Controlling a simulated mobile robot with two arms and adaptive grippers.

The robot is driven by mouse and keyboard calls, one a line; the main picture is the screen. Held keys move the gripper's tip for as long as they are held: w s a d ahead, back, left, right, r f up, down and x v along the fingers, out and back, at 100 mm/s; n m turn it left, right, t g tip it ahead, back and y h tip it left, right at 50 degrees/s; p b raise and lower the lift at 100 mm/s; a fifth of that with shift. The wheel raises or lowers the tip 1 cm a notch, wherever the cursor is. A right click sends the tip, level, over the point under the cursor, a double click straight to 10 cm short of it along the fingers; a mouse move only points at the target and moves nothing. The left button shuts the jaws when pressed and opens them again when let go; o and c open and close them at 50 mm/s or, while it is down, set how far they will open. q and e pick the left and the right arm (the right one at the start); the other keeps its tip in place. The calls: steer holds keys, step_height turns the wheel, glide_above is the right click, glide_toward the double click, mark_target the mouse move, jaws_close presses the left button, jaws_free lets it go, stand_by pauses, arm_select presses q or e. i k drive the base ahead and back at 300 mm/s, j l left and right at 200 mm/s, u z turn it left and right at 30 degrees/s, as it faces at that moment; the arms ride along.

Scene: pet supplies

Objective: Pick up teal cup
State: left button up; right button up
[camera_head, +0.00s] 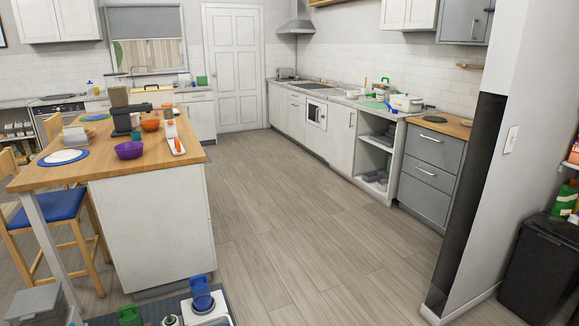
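At the bottom edge, a blue, see-through cup-like vessel (201,295) with a bright blue top stands upright on a pale object. A green-topped item (129,315) is to its left, cut off by the picture's edge. It is too small and cropped to tell what it is. Neither of my grippers is in view.
A wooden-topped island (190,130) holds a purple bowl (129,150), an orange bowl (150,125) and plates. A blue-seated stool (50,207) stands beside it. Counters line the back and right. The wooden floor (290,220) between is clear. A black bin (540,265) stands right.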

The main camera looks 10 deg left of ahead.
mark_target(136, 136)
steer(key=i, duration=6)
steer(key=i+u, duration=0.25)
steer(key=u, duration=0.2)
steer(key=i+l+u, duration=0.1)
steer(key=u, duration=0.35)
steer(key=i+l+u, duration=0.2)
steer(key=u, duration=0.25)
steer(key=i+u, duration=0.1)
steer(key=u, duration=1.75)
